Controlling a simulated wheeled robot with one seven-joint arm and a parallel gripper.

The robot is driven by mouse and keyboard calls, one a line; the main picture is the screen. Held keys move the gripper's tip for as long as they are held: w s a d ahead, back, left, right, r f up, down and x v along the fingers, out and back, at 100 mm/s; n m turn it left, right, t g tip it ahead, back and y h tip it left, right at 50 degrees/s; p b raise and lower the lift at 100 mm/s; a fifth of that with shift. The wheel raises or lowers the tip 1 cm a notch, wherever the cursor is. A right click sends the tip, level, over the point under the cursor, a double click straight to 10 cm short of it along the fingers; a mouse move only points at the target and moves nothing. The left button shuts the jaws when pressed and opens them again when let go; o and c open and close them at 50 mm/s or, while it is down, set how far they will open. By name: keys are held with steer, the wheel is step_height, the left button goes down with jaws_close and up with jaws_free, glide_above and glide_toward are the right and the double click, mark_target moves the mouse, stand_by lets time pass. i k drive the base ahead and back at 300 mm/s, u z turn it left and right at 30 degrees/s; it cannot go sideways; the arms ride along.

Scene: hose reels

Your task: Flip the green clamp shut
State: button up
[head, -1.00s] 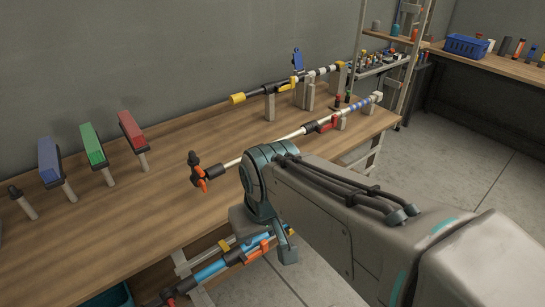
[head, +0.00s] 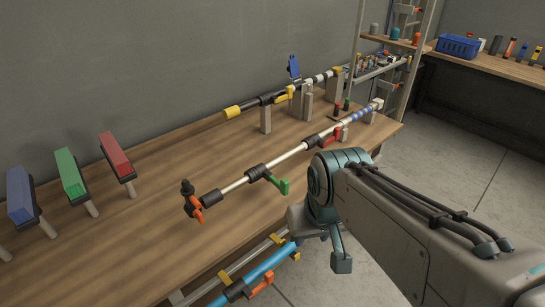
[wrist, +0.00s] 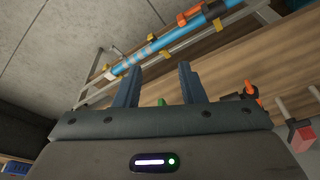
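The green clamp (head: 278,183) sits on a white pole with dark sleeves on the workbench. Its green lever sticks out from the black collar toward the front right of the bench and stands away from the pole. A small green bit (wrist: 161,102) shows low between my fingers in the wrist view, partly hidden by the gripper body. My gripper (wrist: 160,68) is open, its two dark blue fingers apart with nothing held between them. In the head view my arm is right of the clamp, apart from it, and the fingers cannot be made out clearly.
An orange valve handle (head: 195,207) is at the pole's near end, and a red clamp (head: 333,136) is farther along it. A yellow-ended pole (head: 233,112) stands behind on posts. A blue pipe (head: 257,270) runs below the bench edge. Red, green and blue blocks stand at left.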

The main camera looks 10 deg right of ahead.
mark_target(284, 186)
steer(key=i, duration=0.25)
steer(key=u, duration=0.05)
steer(key=k, duration=0.5)
steer(key=u, duration=0.65)
steer(key=i, duration=0.65)
steer(key=z, duration=0.35)
